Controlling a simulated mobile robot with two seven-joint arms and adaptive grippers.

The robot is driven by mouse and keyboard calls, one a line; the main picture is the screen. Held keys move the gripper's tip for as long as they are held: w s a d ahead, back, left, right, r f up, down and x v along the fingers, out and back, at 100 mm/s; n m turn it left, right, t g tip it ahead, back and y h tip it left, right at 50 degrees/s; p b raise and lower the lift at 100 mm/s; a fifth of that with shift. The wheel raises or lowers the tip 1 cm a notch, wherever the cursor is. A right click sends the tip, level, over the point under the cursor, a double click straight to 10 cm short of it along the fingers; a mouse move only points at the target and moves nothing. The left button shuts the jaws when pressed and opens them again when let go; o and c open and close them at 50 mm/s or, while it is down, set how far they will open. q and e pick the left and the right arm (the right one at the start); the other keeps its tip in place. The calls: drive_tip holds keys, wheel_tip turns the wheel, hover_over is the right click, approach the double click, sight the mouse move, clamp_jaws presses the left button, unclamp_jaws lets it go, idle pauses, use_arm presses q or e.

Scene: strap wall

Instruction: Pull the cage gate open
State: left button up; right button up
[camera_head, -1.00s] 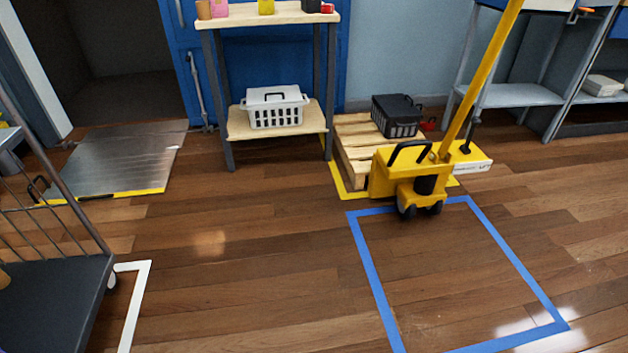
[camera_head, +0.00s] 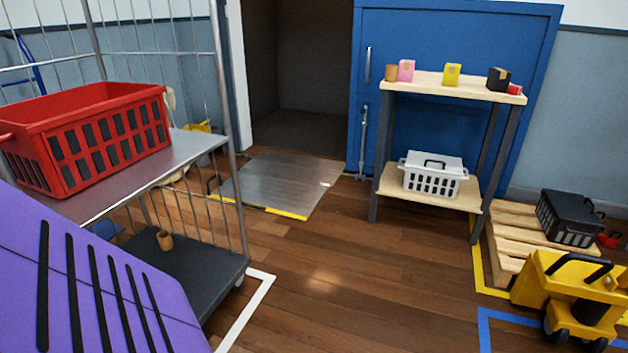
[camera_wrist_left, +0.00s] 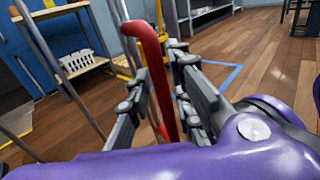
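The roll cage (camera_head: 232,180) stands at the left of the head view, with upright wire bars, a grey shelf and a dark base. A red upright handle (camera_wrist_left: 158,80), bent over at its top, shows in the left wrist view. My left gripper (camera_wrist_left: 160,95) has its grey fingers close on either side of this handle and appears shut on it. Which part of the cage the handle joins is hidden below. Neither gripper shows in the head view. My right gripper is in neither view.
A red basket (camera_head: 85,135) sits on the cage shelf and a small brown cup (camera_head: 165,240) on its base. The middle floor is clear.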

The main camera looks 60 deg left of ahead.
use_arm(q)
drive_tip(key=shift+s, duration=0.1)
drive_tip(key=s+a, duration=0.2)
drive_tip(key=s, duration=0.9)
drive_tip(key=shift+s+a, duration=0.15)
drive_tip(key=shift+s, duration=0.15)
